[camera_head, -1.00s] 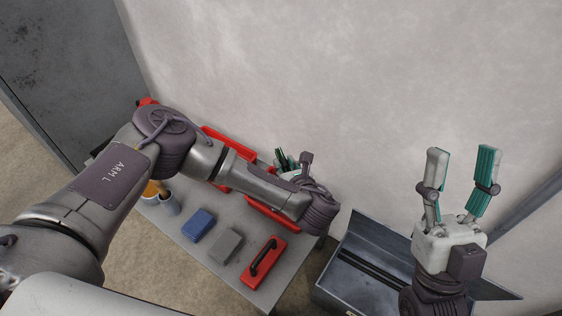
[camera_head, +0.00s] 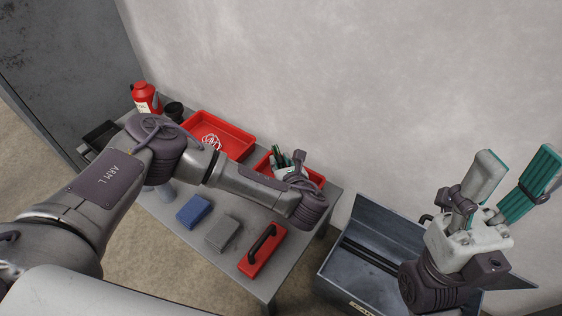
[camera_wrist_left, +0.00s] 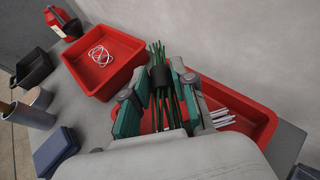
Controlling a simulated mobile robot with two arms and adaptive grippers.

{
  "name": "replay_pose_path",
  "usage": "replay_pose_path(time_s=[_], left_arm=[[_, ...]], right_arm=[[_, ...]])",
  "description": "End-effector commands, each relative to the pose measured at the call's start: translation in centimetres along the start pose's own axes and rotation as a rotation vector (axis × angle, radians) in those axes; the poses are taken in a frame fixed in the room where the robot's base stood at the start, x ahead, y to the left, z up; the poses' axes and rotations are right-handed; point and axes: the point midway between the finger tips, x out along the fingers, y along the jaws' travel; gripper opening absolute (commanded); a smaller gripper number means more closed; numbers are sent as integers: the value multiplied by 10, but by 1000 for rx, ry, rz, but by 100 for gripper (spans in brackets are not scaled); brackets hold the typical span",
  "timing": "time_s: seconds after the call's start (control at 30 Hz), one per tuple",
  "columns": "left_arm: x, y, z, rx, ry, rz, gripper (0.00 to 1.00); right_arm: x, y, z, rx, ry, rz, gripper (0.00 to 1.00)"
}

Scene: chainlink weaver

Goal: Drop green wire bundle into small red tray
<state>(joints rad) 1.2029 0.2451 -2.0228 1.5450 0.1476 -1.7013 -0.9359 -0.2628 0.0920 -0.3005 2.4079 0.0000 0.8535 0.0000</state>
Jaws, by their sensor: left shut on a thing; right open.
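My left gripper (camera_head: 287,160) is shut on the green wire bundle (camera_head: 276,154), with green and dark strands and a black band. In the left wrist view the bundle (camera_wrist_left: 157,50) stands up between the fingers (camera_wrist_left: 158,88). The gripper is over a red tray (camera_wrist_left: 245,98), whose rim shows beside it in the head view (camera_head: 317,178). The gripper hides much of this tray; its height above the tray is unclear. A second red tray (camera_head: 232,127) lies to the left, holding a white coil (camera_head: 211,141). My right gripper (camera_head: 505,190) is open and empty at the right.
A red bottle (camera_head: 145,97), a black cup (camera_head: 174,111) and a black tray (camera_head: 98,138) stand at the table's left end. An open metal box (camera_head: 390,225) is at right.

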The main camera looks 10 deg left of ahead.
Motion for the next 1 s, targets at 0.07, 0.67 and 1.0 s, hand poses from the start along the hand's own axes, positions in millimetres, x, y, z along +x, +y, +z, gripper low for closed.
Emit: replay_pose_path(time_s=[0.07,0.67,1.0], left_arm=[[3,0,-6,-1,-1,-1,0],[3,0,-7,0,-1,-1,55],[-4,-1,-8,0,2,-3,55]], right_arm=[[-3,0,2,-2,11,-4,55],[0,0,2,-3,17,-8,55],[0,0,2,-3,15,-7,55]])
